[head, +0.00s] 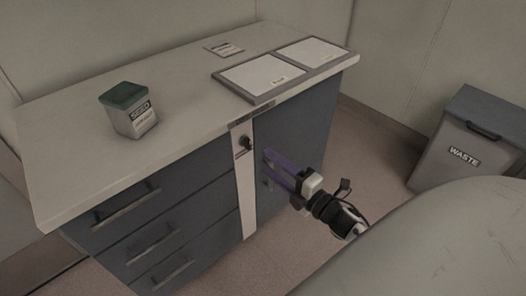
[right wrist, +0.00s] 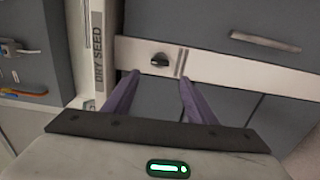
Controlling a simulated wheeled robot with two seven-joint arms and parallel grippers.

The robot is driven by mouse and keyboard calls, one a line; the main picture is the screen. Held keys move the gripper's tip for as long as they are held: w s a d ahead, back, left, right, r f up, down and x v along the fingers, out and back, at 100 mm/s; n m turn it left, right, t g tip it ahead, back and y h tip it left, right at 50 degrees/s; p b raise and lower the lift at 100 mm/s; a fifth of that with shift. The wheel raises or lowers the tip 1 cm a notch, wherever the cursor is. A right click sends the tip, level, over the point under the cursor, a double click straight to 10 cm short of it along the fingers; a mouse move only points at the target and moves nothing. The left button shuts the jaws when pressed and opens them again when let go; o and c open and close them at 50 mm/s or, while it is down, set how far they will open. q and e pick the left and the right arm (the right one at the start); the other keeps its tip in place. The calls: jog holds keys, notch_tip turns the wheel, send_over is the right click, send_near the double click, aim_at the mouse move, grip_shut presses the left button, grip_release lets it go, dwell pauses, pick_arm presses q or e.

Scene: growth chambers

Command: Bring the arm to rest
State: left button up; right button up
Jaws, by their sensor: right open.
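My right gripper (head: 268,168) is in front of the grey cabinet (head: 185,205), low beside its white vertical strip and dark knob (head: 246,143). Its two purple fingers are apart with nothing between them. In the right wrist view the fingers (right wrist: 156,88) point toward the cabinet front, and the knob (right wrist: 160,60) shows beyond their tips. Whether the fingertips touch the cabinet front I cannot tell. My left gripper is in neither view.
A green-lidded seed box (head: 133,112) stands on the counter. A framed two-panel tray (head: 264,99) and a small label card (head: 224,50) lie farther back. A grey waste bin (head: 465,140) stands at the right. Floor shows between bin and cabinet.

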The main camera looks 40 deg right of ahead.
jog(key=shift+s, duration=0.4)
pick_arm(q)
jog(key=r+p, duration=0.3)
jog(key=p, duration=0.2)
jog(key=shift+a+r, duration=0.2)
pick_arm(e)
jog(key=s+a+f+m+g, duration=0.4)
jog(key=s+a+m, duration=0.4)
jog(key=a, duration=0.2)
jog(key=s+a+f+m+g+y, duration=0.1)
jog(key=s+a+f+m+g, duration=0.4)
jog(key=s+a+m, duration=0.3)
jog(key=shift+s+a+f+m, duration=0.15)
jog(key=shift+s+a+m, duration=0.25)
jog(key=shift+s+a, duration=0.5)
jog(key=shift+w+a, duration=0.15)
